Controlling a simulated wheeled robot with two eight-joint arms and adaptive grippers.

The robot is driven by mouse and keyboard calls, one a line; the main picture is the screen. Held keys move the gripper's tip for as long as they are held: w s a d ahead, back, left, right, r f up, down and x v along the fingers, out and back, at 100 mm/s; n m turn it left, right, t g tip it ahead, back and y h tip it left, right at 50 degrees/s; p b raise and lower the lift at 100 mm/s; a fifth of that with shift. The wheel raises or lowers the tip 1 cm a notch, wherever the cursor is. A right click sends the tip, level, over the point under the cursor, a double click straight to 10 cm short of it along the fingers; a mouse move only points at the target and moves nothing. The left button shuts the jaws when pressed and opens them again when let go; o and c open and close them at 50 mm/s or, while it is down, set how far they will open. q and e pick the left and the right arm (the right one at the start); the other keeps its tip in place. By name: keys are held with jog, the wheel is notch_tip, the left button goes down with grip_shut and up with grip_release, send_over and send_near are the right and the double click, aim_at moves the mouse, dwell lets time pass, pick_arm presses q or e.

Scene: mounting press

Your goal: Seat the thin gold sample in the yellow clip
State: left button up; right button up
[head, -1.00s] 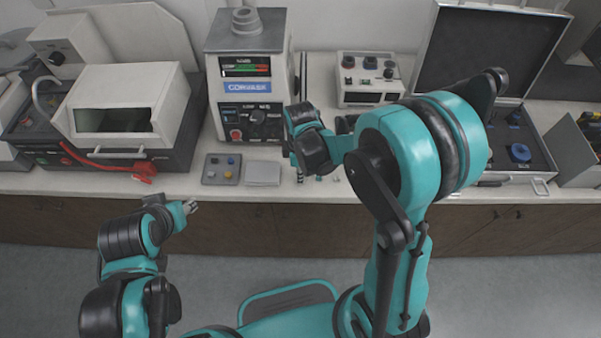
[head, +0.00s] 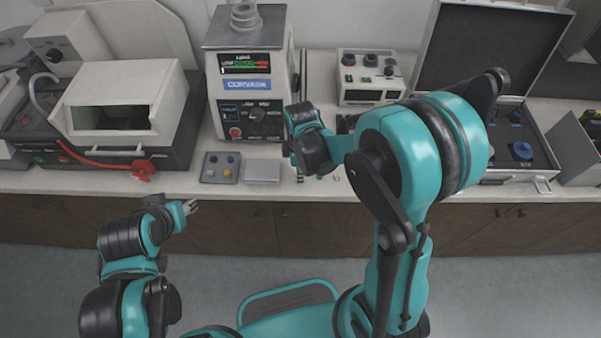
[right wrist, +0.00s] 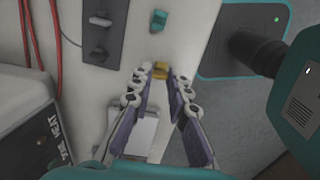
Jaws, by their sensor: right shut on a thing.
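In the right wrist view my right gripper (right wrist: 161,80) reaches over the pale counter. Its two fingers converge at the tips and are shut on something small. A small yellow-gold piece (right wrist: 160,69) shows right at the fingertips. I cannot separate the thin gold sample from the yellow clip there, nor tell whether they touch. In the head view the right hand (head: 308,140) is above the counter in front of the press, and its fingertips are too small to read. My left gripper (head: 190,207) is low in front of the counter edge, away from these things; its jaw opening is unclear.
A teal clip-like piece (right wrist: 158,21) stands beyond the fingertips. A light flat pad (head: 262,171) and a grey button box (head: 221,167) lie left of the hand. The press (head: 247,80) stands behind.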

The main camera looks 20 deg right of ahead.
jog(key=o, duration=1.1)
jog(key=shift+c, duration=0.2)
jog(key=shift+r+p, duration=2.65)
jog(key=shift+r, duration=0.9)
